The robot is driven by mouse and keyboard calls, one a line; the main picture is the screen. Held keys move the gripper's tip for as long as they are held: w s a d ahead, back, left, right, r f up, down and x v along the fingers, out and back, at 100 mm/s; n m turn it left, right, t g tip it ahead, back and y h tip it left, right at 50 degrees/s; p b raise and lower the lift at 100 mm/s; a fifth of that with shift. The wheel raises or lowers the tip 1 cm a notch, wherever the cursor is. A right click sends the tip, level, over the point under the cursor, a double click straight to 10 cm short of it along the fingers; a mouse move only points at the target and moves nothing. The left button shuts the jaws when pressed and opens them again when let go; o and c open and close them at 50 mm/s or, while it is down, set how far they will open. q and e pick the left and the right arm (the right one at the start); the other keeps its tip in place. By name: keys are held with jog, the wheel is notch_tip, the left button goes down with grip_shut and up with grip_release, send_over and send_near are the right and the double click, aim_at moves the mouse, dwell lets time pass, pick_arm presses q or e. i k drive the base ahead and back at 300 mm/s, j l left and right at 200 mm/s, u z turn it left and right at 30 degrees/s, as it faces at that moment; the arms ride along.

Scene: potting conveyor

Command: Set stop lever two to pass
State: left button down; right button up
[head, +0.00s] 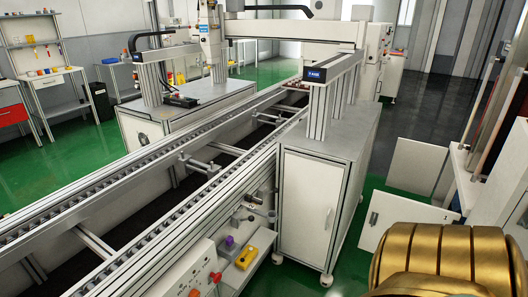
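The conveyor (150,172) runs from the lower left toward the back of the head view, with two roller-lined rails and cross bars between. I cannot pick out stop lever two or read its setting. Small grey fittings (255,200) sit on the conveyor's near side, too small to tell whether any is a lever. A light panel (190,272) at the bottom edge carries small red and orange parts (215,277), cut off by the frame. Neither of my grippers is in view.
A yellow block (247,258) and a purple piece (229,241) sit on a ledge beside the conveyor. A white cabinet (312,202) stands right of them. A ribbed gold shape fills the lower right corner. Green floor (345,262) shows between it and the cabinet.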

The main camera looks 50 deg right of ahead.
aim_at(251, 219)
jog(key=z, duration=1.6)
